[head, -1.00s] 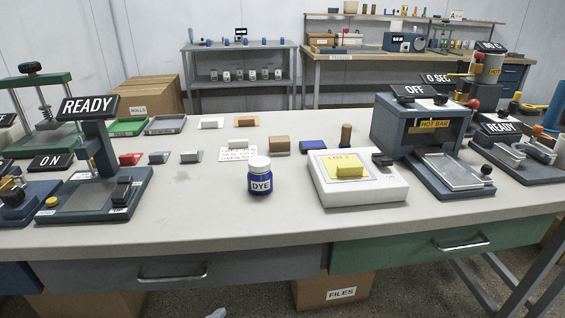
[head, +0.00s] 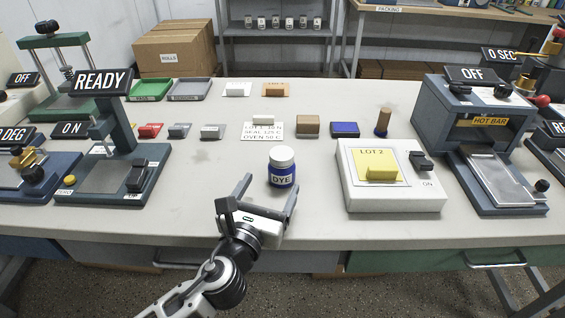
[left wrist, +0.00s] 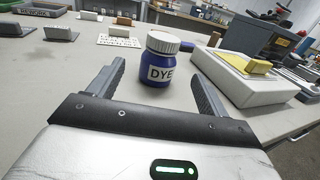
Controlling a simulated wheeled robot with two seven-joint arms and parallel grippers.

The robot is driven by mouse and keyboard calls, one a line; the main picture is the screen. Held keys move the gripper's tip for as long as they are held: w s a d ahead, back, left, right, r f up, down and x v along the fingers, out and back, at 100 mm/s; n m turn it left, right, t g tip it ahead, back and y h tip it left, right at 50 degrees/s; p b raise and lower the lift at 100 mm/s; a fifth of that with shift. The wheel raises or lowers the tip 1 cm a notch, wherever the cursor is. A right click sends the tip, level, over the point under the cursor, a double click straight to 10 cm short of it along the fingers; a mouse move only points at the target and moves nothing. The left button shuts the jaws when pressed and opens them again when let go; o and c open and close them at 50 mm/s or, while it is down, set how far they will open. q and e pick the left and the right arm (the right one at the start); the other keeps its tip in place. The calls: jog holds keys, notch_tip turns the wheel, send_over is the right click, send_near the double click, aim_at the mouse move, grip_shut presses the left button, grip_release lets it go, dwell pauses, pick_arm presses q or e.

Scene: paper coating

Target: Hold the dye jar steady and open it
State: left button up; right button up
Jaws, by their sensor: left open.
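The dye jar (head: 282,172) is blue with a white lid (head: 283,155) and a DYE label. It stands upright on the table near the front edge, with the lid on. My left gripper (head: 268,190) is open and empty, just in front of the jar, with its fingers pointing toward it. In the left wrist view the jar (left wrist: 160,68) stands ahead, between the lines of the two spread fingers (left wrist: 157,85) and beyond their tips, apart from them. My right gripper is not in view.
A white scale-like box with a yellow LOT 2 pad (head: 390,195) stands right of the jar. A press with a READY sign (head: 110,180) is at the left. A hot bar machine (head: 475,125) is at the right. Small blocks and a printed card (head: 263,132) lie behind the jar.

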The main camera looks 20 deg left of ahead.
aim_at(278, 172)
pick_arm(q)
jog(key=w, duration=0.8)
jog(key=shift+w+d, duration=0.15)
jog(key=shift+w, duration=0.05)
jog(key=c, duration=1.1)
